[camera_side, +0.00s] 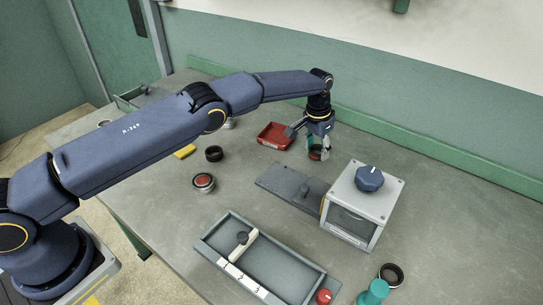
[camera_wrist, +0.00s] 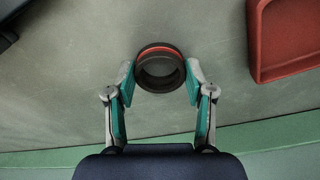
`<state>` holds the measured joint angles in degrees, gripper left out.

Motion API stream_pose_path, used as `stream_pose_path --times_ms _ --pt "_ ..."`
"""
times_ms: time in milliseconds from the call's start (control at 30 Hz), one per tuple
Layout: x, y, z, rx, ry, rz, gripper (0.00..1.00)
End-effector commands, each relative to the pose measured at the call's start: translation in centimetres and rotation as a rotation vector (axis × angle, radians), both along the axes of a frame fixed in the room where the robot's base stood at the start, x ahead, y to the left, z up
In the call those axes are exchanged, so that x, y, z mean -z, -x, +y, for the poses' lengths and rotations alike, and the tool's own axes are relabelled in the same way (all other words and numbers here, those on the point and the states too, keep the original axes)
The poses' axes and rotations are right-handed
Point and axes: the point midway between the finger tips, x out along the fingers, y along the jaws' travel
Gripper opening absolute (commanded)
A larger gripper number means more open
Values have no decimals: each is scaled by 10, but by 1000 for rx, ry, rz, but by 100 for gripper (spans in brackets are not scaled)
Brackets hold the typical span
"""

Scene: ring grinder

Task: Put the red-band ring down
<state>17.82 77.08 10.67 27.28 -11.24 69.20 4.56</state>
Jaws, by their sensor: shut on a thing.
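The red-band ring (camera_wrist: 160,69) is a dark ring with a red stripe around it. In the wrist view it sits between the fingertips of my gripper (camera_wrist: 160,80), and the teal pads press on it from both sides. In the side view my gripper (camera_side: 318,146) points down just right of the red tray, with the ring (camera_side: 315,153) low at its fingertips, partly hidden by a finger. The ring is at or just above the grey bench; I cannot tell whether it touches.
The red tray (camera_side: 270,143) is close beside my gripper, and a green ledge (camera_wrist: 275,133) runs along the wall. A grey machine with a blue knob (camera_side: 369,179) stands to the right. Another dark ring (camera_side: 214,153) lies left. A long grey tray (camera_side: 290,268) is in front.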

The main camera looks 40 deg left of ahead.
Motion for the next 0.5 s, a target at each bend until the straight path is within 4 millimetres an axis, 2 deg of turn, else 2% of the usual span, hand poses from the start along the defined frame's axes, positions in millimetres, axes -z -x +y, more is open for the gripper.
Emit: stream_pose_path --times_ms 233,267,500 --pt "3 0 0 0 0 0 14" --pt "3 0 0 0 0 0 55" --pt "3 0 0 0 0 0 78"
